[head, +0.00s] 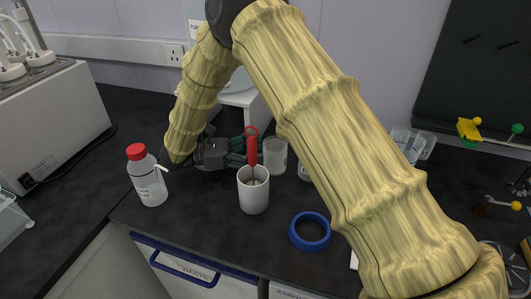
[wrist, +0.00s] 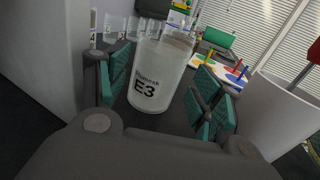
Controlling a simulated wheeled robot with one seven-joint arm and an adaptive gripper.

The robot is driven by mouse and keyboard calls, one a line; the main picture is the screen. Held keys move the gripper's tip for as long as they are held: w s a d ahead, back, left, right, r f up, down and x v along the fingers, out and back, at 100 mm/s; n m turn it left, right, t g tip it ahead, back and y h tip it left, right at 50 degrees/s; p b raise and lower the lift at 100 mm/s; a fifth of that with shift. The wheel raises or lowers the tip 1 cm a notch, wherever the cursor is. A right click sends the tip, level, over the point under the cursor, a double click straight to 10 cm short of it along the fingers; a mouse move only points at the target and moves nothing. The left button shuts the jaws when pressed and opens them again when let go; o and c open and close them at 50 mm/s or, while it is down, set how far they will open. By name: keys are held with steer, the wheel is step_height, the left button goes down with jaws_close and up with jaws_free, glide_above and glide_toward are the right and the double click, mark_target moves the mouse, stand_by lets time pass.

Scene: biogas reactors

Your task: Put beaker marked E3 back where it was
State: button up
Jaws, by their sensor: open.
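The beaker marked E3 (wrist: 155,75) is a frosted, translucent cup with dark lettering, standing upright on the dark bench. In the head view the beaker (head: 275,156) stands just behind and right of a white cup. My gripper (wrist: 160,88) is open, with one teal-padded finger on each side of the beaker; gaps seem to show beside it. In the head view my gripper (head: 250,150) reaches in from the left, low over the bench, partly hidden behind the white cup's tool.
The white cup (head: 254,194) holds a red-handled tool (head: 252,152) close to my gripper. A red-capped bottle (head: 148,180) stands left, a blue ring (head: 310,231) lies in front. Clear beakers (head: 411,145) stand at right. A white stand (head: 240,98) rises behind.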

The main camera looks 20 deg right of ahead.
steer(key=shift+w+a, duration=0.2)
steer(key=shift+a, duration=0.8)
